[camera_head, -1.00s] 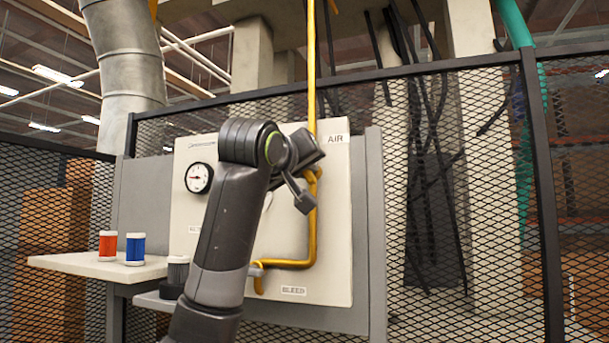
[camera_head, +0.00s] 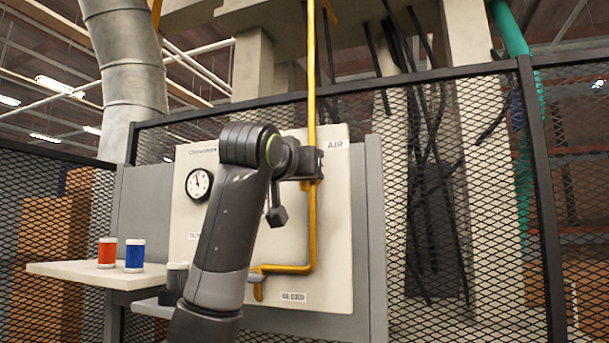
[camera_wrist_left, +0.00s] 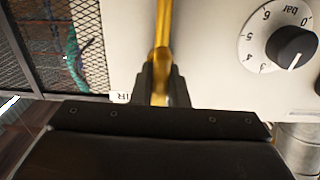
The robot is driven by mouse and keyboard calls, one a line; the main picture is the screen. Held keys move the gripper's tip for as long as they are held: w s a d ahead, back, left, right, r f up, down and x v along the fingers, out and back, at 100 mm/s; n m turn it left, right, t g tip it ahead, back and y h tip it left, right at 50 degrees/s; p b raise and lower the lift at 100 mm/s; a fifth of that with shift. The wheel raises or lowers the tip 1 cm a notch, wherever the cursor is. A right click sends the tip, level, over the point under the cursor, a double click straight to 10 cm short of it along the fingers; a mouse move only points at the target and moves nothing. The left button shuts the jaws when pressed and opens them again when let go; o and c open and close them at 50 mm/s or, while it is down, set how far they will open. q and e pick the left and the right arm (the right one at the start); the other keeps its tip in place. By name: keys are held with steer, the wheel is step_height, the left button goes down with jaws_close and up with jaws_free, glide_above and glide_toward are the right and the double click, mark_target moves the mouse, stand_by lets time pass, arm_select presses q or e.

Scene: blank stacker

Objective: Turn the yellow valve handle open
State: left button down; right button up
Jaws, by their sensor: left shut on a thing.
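The yellow valve handle (camera_wrist_left: 160,88) is between my left gripper's fingers in the left wrist view and lies in line with the yellow pipe (camera_wrist_left: 163,25). In the head view, my left gripper (camera_head: 313,165) is level against the vertical yellow pipe (camera_head: 312,105), near the AIR label. My left gripper is shut on the handle and hides most of it in the head view. The fingers also show in the left wrist view (camera_wrist_left: 160,82). My right gripper is not in view.
The pale panel (camera_head: 335,230) carries a round gauge (camera_head: 199,184) and a lower yellow pipe bend marked BLEED. A black knob (camera_wrist_left: 291,46) on a bar scale shows in the wrist view. Red (camera_head: 107,252) and blue (camera_head: 135,254) canisters stand on the left shelf. Mesh fencing surrounds the panel.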

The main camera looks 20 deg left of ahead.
arm_select(q)
steer(key=shift+f, duration=0.1)
steer(key=c, duration=1.4)
jaws_free()
steer(key=shift+c, duration=0.2)
steer(key=shift+s, duration=0.3)
steer(key=s+a+b, duration=0.1)
steer(key=s+b, duration=0.8)
steer(key=s, duration=0.7)
steer(key=shift+s+a, duration=0.2)
steer(key=shift+s, duration=0.15)
